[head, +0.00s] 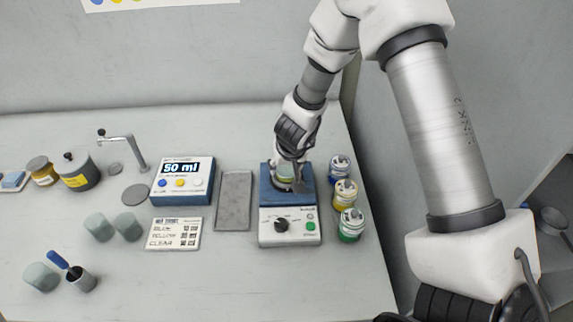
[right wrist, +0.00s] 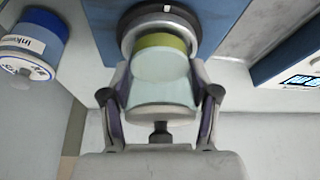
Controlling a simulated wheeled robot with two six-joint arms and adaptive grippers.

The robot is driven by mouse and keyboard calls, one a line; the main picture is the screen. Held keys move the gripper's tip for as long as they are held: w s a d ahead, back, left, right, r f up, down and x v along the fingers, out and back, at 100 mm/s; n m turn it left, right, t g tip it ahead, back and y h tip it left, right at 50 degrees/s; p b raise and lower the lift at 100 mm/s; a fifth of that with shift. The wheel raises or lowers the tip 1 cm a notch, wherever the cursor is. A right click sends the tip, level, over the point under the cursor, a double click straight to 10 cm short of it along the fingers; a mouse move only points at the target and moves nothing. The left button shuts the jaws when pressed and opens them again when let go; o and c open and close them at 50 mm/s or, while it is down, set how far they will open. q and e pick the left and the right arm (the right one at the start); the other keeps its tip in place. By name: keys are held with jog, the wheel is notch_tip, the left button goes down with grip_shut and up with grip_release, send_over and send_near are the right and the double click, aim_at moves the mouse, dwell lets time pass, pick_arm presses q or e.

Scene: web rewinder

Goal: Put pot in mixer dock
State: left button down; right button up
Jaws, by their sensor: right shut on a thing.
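My right gripper (right wrist: 160,92) is shut on the pot, one finger on each side, at the dock ring. I cannot tell whether the pot is fully seated. My left gripper is out of view.
Ink jars with blue (head: 341,168), yellow (head: 346,194) and green (head: 351,225) labels stand close to the right of the mixer. A grey tray (head: 233,201) lies on its left, beside the 50 ml display box (head: 183,181). Empty translucent cups (head: 99,227) stand farther left.

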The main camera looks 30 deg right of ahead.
jog(key=shift+f, duration=0.35)
jog(key=o, duration=1.5)
jog(key=shift+c, duration=0.2)
notch_tip(320, 180, up, 11)
jog(key=p, duration=1.2)
jog(key=shift+r, duration=0.1)
jog(key=shift+s+f, duration=0.1)
jog(key=shift+f, duration=0.1)
